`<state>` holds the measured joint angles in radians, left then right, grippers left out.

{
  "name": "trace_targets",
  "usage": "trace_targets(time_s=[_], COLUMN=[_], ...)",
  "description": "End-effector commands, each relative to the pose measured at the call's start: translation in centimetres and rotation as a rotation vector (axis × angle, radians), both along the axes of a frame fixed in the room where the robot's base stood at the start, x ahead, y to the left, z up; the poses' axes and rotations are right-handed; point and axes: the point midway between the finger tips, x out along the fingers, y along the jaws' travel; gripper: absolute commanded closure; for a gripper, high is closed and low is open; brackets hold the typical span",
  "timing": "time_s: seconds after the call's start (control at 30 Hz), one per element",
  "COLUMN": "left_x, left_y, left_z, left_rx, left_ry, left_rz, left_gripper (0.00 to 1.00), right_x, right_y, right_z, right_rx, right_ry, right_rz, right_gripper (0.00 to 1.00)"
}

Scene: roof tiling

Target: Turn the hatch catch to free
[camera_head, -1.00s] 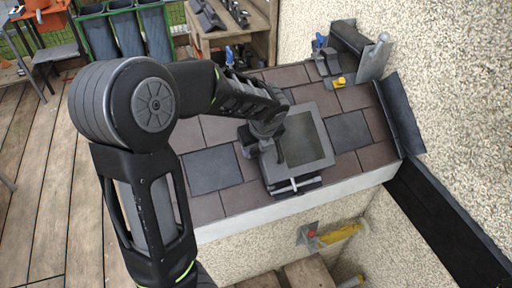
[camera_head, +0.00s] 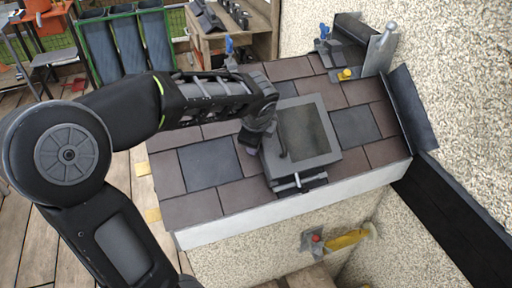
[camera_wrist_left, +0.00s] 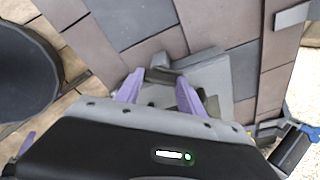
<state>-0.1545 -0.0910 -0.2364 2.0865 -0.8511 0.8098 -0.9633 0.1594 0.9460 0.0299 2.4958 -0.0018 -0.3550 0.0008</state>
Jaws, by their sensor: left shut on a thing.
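The hatch (camera_head: 331,158) is a grey square frame with a dark pane, lying flat in the tiled roof. My left gripper (camera_head: 262,140) reaches in from the left and is down at the hatch's left edge. In the left wrist view its two purple fingers (camera_wrist_left: 160,82) stand around a small dark grey piece, which I take to be the hatch catch (camera_wrist_left: 161,63), at the hatch's edge. The gripper is shut on it; the contact is mostly hidden. My right gripper is not in view.
A dark bracket with a light bar (camera_head: 298,181) sits at the hatch's front edge. Brown and dark tiles (camera_head: 208,163) surround the hatch. A trowel (camera_head: 380,50), a yellow piece (camera_head: 346,74) and blue-handled clamps (camera_head: 323,34) stand at the back. A rough wall closes the right.

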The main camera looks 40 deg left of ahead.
Motion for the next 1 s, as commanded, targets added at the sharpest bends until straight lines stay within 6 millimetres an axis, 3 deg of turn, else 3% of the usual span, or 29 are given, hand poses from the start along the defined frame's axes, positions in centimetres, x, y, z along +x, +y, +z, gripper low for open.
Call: trace_targets(time_s=[0.03,0.5,0.73,1.0], left_x=[0.0,-0.1,-0.2,-0.2], left_y=[0.1,-0.1,-0.1,-0.1], left_z=[-0.7,-0.7,-0.5,-0.2], left_rx=[-0.015,-0.15,-0.192,-0.212], left_ry=[-0.025,-0.219,-0.278,-0.305], left_rz=[0.038,0.388,0.5,0.551], left_gripper=[0.95,0.95,0.95,0.95], right_x=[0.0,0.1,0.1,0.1], right_y=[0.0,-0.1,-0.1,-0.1], right_z=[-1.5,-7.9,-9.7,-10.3], right_rx=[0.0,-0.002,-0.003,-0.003], right_ry=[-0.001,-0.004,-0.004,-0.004], right_rz=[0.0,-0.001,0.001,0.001], right_gripper=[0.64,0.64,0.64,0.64])
